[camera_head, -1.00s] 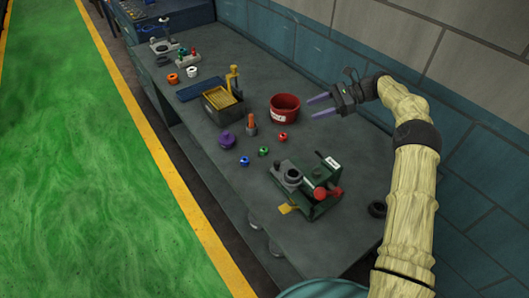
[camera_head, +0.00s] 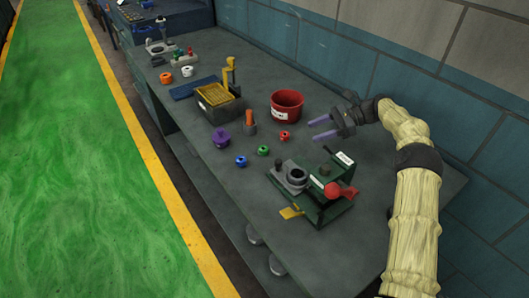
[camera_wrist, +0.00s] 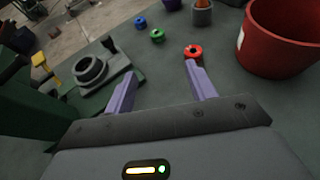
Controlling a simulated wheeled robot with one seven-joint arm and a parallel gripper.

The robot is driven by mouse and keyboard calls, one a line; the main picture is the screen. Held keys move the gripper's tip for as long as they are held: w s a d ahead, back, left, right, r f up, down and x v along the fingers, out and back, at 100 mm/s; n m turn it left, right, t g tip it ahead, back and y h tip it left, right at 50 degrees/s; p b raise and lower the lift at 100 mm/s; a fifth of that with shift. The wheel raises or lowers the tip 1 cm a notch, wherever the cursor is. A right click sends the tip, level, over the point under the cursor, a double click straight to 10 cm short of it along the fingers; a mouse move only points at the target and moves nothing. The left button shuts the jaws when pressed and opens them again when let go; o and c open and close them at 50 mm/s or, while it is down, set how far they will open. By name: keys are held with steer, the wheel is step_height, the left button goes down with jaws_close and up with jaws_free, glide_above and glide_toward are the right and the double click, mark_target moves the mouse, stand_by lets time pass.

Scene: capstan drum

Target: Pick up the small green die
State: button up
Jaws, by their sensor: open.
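The small green die (camera_head: 263,150) lies on the grey bench between a blue die (camera_head: 241,161) and a red die (camera_head: 284,135). In the wrist view the green die (camera_wrist: 157,35) is beyond my fingertips, with the red die (camera_wrist: 193,52) nearer, close to the right finger. My gripper (camera_head: 322,128) is open and empty, its two purple fingers pointing left above the bench, to the right of the dice. In the wrist view my gripper (camera_wrist: 160,82) shows its fingers spread apart with nothing between them.
A red tub (camera_head: 286,106) stands behind the red die. A green machine fixture (camera_head: 318,188) with a red knob stands in front of the dice. A purple knobbed part (camera_head: 221,138) and a grey cup (camera_head: 250,127) holding an orange piece are left of them.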

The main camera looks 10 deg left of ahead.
steer(key=shift+s+a+f, duration=0.2)
steer(key=shift+s+a, duration=0.25)
steer(key=shift+a, duration=0.35)
glide_toward(265, 148)
steer(key=x, duration=0.4)
steer(key=shift+w+d+f, duration=0.1)
steer(key=shift+w+f, duration=0.1)
steer(key=shift+f, duration=0.1)
steer(key=shift+s+a+p, duration=0.25)
steer(key=shift+a+p, duration=0.15)
steer(key=shift+a, duration=0.1)
steer(key=x, duration=0.3)
steer(key=shift+s+a+r, duration=0.1)
steer(key=shift+s+a, duration=0.05)
steer(key=shift+a, duration=0.45)
